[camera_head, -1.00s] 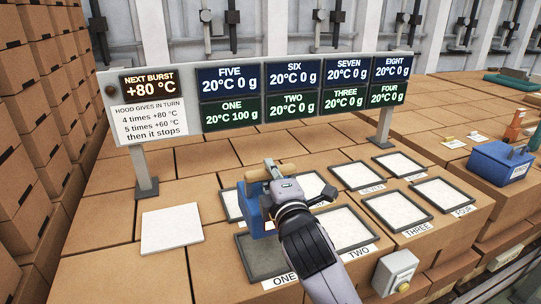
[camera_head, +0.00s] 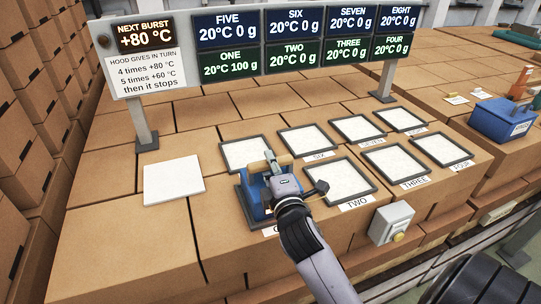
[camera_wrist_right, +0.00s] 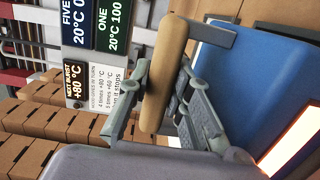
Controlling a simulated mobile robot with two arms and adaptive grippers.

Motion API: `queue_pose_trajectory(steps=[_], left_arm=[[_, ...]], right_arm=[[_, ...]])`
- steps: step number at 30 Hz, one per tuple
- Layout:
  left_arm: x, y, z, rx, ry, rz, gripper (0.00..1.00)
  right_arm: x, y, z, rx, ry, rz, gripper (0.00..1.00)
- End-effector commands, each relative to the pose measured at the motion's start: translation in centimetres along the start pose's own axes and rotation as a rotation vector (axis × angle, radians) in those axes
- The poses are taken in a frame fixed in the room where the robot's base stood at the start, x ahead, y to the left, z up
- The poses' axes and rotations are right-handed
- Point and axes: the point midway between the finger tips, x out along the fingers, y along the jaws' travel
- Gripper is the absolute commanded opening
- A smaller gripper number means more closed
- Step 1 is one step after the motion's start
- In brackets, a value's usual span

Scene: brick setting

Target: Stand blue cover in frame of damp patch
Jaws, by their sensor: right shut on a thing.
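The blue cover (camera_head: 250,198) is in my right gripper (camera_head: 274,170), which is shut on its tan bar handle (camera_head: 271,158). In the right wrist view the handle (camera_wrist_right: 162,85) lies between the fingers, and the blue side of the cover (camera_wrist_right: 245,85) is beside them. The cover is at frame ONE (camera_head: 241,208), the one with the dark damp patch in the earlier frame. The cover and my gripper hide most of that frame and patch. I cannot tell whether the cover touches the surface inside it. My left gripper is not in view.
Several white-filled frames, such as frame TWO (camera_head: 341,180), lie behind and right. A white square plate (camera_head: 173,181) lies left. A switch box (camera_head: 391,223) stands in front. The readout board (camera_head: 290,40) spans the back. A blue box (camera_head: 503,120) is far right.

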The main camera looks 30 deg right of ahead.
Motion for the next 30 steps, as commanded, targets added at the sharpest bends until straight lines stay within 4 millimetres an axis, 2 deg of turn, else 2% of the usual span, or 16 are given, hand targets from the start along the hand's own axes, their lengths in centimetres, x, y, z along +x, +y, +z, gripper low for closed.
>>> queue_pose_trajectory(steps=[1,11,12,18,20,30], left_arm=[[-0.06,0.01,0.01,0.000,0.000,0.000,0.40],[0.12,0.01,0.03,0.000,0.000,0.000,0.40],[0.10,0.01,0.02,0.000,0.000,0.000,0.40],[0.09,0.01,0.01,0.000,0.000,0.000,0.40],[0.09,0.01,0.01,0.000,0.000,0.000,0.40],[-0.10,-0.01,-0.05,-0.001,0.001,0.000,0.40]], right_arm=[[-0.02,0.72,-0.01,0.000,0.002,0.018,0.00],[-0.01,0.45,-0.01,0.000,0.002,0.018,0.00],[0.00,-0.17,0.02,0.000,0.000,0.001,0.22],[0.00,-0.17,0.01,0.000,0.000,0.001,0.35],[0.00,-0.17,0.01,0.000,0.000,0.001,0.39],[0.00,0.17,0.01,0.000,0.000,0.002,0.39]])
